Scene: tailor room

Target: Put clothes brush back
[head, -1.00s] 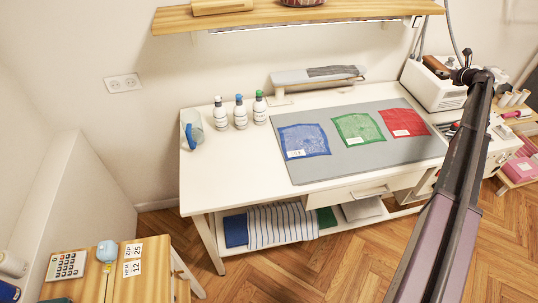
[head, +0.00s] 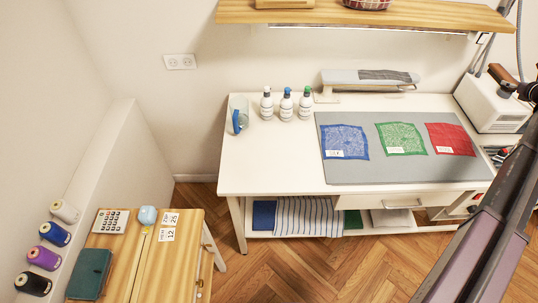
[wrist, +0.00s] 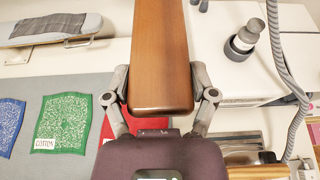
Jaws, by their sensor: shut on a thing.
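The clothes brush shows as a long brown wooden body (wrist: 160,55) in the middle of the wrist view. My gripper (wrist: 160,82) is shut on it, with one finger on each side. The brush's bristles cannot be seen.
A wooden shelf (head: 400,14) runs along the wall above the white table (head: 265,175). A white machine (head: 490,105) stands at right.

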